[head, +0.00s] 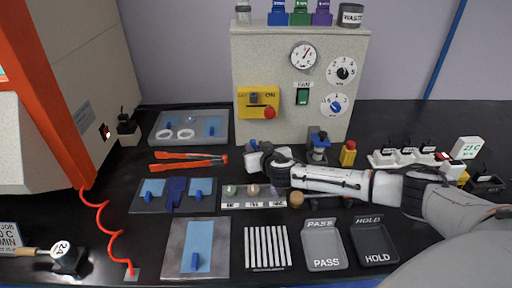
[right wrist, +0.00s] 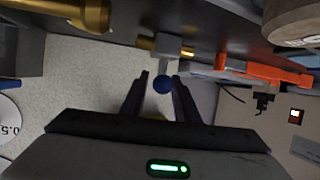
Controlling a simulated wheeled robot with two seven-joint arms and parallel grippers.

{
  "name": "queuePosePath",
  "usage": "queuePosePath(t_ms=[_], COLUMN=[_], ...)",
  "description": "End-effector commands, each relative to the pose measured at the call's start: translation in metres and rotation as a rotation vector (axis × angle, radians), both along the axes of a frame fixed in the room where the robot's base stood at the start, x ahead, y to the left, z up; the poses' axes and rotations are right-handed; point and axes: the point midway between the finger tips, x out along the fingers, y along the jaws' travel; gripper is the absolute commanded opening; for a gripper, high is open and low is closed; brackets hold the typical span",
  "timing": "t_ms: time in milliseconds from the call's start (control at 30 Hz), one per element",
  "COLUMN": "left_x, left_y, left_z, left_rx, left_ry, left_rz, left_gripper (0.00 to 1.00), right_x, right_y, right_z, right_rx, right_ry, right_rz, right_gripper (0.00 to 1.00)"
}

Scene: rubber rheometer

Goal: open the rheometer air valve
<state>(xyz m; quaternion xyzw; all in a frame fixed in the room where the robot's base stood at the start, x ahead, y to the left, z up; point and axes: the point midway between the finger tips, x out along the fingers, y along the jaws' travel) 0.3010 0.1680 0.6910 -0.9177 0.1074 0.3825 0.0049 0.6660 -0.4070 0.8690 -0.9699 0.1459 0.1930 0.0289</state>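In the head view my right gripper (head: 262,157) reaches in from the right, low in front of the grey cabinet, and mostly hides the valve there. My left gripper is not in view.
The grey cabinet (head: 270,65) carries dials and a yellow switch plate (head: 258,103). Orange tongs (head: 188,162) lie left of the gripper. PASS (head: 323,264) and HOLD (head: 376,259) trays lie in front.

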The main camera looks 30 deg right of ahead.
Motion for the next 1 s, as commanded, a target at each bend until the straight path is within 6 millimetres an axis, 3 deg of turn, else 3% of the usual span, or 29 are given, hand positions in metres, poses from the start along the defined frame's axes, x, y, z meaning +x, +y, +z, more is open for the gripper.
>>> queuePosePath(t_ms=[167,367,733,1000], left_x=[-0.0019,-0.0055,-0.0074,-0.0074], left_y=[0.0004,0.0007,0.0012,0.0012], left_z=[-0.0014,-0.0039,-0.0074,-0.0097], left_rx=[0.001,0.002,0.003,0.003], left_ry=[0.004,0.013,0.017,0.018], left_rz=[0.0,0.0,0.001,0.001], left_gripper=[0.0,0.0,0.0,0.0], right_x=[0.0001,-0.0001,-0.0009,-0.0009], right_y=[0.0002,0.0,-0.0013,-0.0018], right_z=[0.0,0.0,-0.0009,-0.0004], right_rx=[0.0,0.0,0.0,0.0], right_ry=[0.0,0.0,0.001,0.0], right_rz=[0.0,0.0,0.048,0.223], right_gripper=[0.28,0.0,0.0,0.0])
